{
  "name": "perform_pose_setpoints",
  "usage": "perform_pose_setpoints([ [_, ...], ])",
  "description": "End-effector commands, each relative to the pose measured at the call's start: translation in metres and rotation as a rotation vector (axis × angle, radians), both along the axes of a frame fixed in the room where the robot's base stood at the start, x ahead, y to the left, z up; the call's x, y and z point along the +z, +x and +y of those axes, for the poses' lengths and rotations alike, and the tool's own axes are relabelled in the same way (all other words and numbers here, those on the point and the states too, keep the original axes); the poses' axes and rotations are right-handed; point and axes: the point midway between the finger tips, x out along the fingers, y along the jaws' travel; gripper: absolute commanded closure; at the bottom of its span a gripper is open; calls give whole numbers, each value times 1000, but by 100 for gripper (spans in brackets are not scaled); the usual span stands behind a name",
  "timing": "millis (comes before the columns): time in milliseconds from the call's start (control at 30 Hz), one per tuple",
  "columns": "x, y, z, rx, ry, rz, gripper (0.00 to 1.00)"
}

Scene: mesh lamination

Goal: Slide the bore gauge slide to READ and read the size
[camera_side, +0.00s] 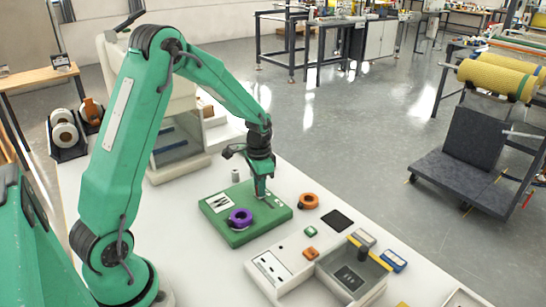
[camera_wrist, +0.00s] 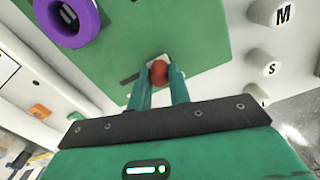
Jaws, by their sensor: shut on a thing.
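The bore gauge appears to be the green block (camera_side: 225,231) on the white bench, with a purple ring (camera_side: 240,218) and a white label on its left part. In the wrist view the green face (camera_wrist: 205,40) fills the top, and the purple ring (camera_wrist: 87,28) is at upper left. My gripper (camera_side: 262,195) is down at the block's right part. In the wrist view its green fingers are shut on a round red knob (camera_wrist: 158,70), apparently the slide's. A pale patch and a short dark slot lie beside the knob. READ lettering is not legible.
An orange ring (camera_side: 308,201), a black pad (camera_side: 338,220) and a small green piece (camera_side: 310,232) lie right of the block. A pale unit with a tray (camera_side: 270,268) stands in front. Pale pegs marked M (camera_wrist: 279,14) and S (camera_wrist: 268,67) show at right.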

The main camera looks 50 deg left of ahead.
Motion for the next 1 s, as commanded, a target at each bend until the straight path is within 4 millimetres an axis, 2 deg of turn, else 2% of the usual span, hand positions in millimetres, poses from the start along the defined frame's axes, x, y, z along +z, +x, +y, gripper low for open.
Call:
perform_pose_setpoints([
  [267,1,0,7,7,2,-5,100],
  [300,1,0,7,7,2,-6,79],
  [400,1,1,6,6,2,-6,59],
  [767,2,0,4,3,1,-3,59],
  [1000,18,1,5,3,2,-6,59],
])
